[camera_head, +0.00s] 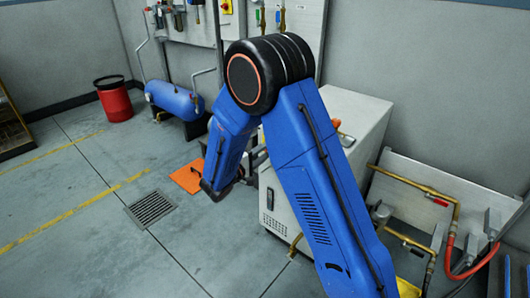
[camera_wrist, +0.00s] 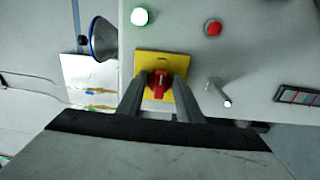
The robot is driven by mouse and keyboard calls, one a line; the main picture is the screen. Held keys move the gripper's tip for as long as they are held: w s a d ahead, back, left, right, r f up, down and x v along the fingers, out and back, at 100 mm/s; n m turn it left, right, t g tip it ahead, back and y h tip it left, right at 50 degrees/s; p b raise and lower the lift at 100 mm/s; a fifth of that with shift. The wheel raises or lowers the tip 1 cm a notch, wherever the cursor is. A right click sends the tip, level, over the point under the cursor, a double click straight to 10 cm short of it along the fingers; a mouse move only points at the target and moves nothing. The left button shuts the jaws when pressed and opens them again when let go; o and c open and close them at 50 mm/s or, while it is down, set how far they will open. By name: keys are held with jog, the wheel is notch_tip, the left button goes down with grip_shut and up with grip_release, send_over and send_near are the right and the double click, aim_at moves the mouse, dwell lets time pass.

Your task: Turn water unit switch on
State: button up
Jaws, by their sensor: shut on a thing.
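The water unit switch is a red rotary knob (camera_wrist: 158,84) on a yellow square plate (camera_wrist: 151,64), seen in the wrist view. My gripper (camera_wrist: 158,92) is shut on the red knob, with one finger on each side of it. The plate sits on the light grey panel (camera_wrist: 180,45) of the unit.
In the wrist view a green-white round lamp (camera_wrist: 140,16), a red button (camera_wrist: 213,28) and a small metal lever (camera_wrist: 218,92) surround the switch. In the head view brass pipes (camera_head: 420,187) stand right of the cabinet, and a blue tank (camera_head: 174,101) and red bin (camera_head: 115,102) stand left.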

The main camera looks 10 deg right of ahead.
jog(key=o, duration=1)
jog(key=v, duration=1.7)
jog(key=shift+s+a, duration=0.15)
jog(key=shift+s, duration=0.05)
